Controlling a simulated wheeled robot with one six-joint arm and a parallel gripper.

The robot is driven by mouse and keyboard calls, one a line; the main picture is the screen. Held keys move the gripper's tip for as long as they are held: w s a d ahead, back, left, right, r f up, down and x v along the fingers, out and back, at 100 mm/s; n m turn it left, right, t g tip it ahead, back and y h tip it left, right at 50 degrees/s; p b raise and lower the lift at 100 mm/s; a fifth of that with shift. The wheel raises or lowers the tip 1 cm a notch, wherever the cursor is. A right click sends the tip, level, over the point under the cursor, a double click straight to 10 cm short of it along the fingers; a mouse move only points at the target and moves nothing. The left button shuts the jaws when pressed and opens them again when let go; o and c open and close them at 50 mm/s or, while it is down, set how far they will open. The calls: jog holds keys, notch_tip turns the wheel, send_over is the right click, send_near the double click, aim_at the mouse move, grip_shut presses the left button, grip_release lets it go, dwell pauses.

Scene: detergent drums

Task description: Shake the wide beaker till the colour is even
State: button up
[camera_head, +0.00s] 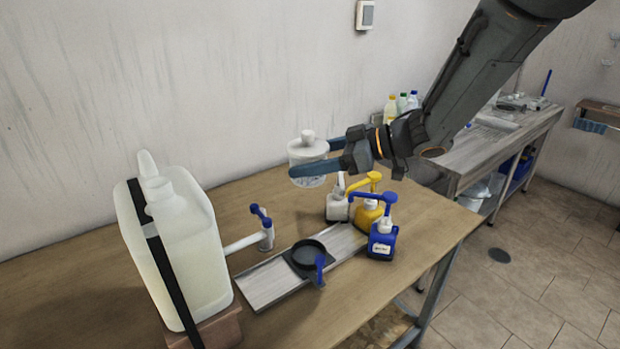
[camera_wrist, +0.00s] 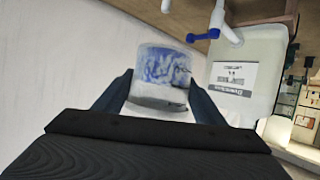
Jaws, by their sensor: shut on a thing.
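The wide beaker (camera_head: 306,173) is clear, with a white lid and a knob on top. It hangs above the wooden table in the head view, seemingly upright. My gripper (camera_head: 318,157) is shut on it, one finger on each side. In the wrist view the beaker (camera_wrist: 163,68) sits between the fingertips of my gripper (camera_wrist: 161,84). Blue streaks and patches show on a whitish ground there, so the colour looks uneven. In the head view the contents look pale, with a faint blue-grey tint low down.
A large white canister (camera_head: 180,250) with a tap stands at the left of the table (camera_head: 130,220). A black round dish (camera_head: 309,253) lies on a grey board. White, yellow and blue pump bottles (camera_head: 382,240) stand below and right of the beaker. The wall is behind.

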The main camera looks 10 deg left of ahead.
notch_tip(320, 180, down, 7)
jog(key=shift+f, duration=0.2)
dwell(1.3)
